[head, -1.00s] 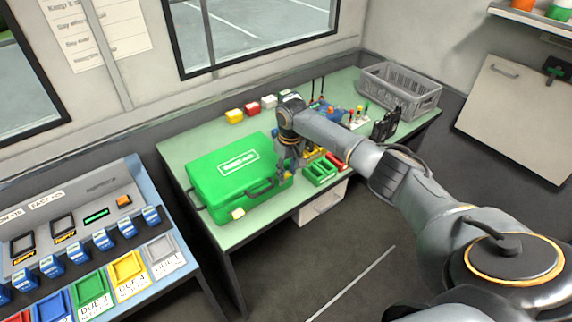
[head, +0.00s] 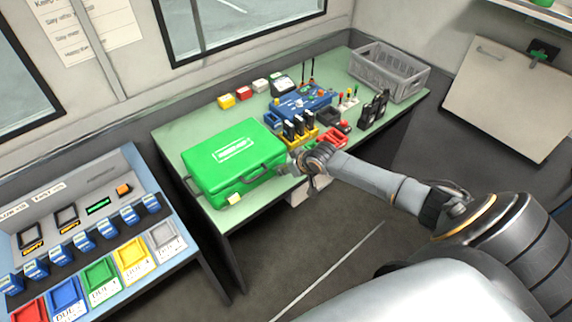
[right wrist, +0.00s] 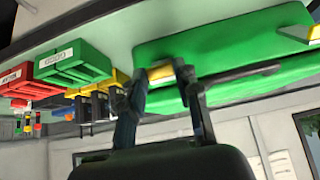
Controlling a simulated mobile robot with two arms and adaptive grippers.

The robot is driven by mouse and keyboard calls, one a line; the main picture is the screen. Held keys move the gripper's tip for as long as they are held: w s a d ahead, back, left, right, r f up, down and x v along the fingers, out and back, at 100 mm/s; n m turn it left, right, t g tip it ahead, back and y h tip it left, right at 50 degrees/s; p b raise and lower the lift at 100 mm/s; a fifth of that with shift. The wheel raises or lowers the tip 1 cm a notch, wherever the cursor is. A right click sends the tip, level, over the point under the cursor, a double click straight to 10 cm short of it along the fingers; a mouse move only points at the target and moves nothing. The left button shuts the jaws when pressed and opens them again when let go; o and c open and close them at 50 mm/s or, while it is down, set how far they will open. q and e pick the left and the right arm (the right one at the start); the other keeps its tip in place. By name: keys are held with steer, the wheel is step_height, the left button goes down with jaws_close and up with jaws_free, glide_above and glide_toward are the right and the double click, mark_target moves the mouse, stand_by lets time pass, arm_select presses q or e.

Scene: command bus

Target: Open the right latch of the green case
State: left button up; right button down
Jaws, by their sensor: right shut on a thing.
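The green case (head: 238,155) lies closed on the green-topped table, its handle (head: 256,172) facing the front. Its left latch (head: 234,198) is pale yellow at the front left corner; it also shows in the right wrist view (right wrist: 300,37). My right gripper (head: 291,160) is at the case's front right corner. In the right wrist view its two fingers (right wrist: 162,76) stand on either side of the yellow right latch (right wrist: 160,72), shut on it. My gripper hides this latch in the head view. My left gripper is not in view.
Right of the case are yellow-based black devices (head: 299,128), red and green bins (right wrist: 72,63), a blue kit (head: 300,103) and a grey crate (head: 388,72). A console (head: 85,215) stands left of the table. The floor in front is clear.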

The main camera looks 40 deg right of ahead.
stand_by(0.4)
steer(key=c, duration=1)
jaws_free()
steer(key=shift+o, duration=0.2)
steer(key=v, duration=1.2)
steer(key=shift+f, duration=0.1)
